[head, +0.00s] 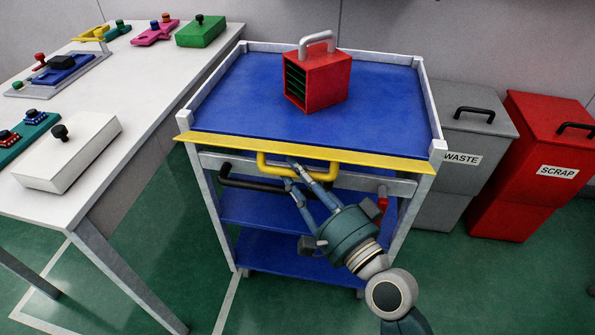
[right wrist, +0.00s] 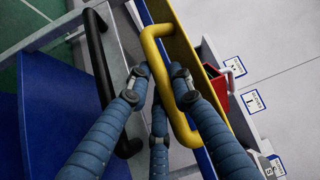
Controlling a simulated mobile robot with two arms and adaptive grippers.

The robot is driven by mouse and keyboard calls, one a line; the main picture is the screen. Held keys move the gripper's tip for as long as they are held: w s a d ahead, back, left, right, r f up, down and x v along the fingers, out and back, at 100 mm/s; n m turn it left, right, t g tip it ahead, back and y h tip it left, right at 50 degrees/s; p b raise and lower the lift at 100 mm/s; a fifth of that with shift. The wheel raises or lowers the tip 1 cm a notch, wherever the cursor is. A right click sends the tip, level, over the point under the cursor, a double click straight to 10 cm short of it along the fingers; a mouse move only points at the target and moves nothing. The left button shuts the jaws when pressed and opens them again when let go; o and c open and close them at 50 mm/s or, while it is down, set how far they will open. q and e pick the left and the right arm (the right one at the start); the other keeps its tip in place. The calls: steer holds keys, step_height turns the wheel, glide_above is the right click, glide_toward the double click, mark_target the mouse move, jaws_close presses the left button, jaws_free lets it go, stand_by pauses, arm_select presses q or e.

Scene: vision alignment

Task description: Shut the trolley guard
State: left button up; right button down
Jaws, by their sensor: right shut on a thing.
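The trolley (head: 305,215) stands in the middle of the head view, with a blue top and grey frame. Its guard (head: 300,151) is a yellow strip along the front edge of the top, with a yellow handle (head: 270,172) below it. The fingertips partly hide the handle. My left gripper is not in view.
A red rack (head: 325,82) stands on top. A white table (head: 130,75) with several parts is left; grey (head: 465,140) and red (head: 530,170) bins stand right.

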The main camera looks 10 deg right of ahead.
steer(key=shift+r, duration=0.2)
steer(key=c, duration=1.8)
jaws_free()
steer(key=shift+f, duration=0.1)
steer(key=v, duration=1.2)
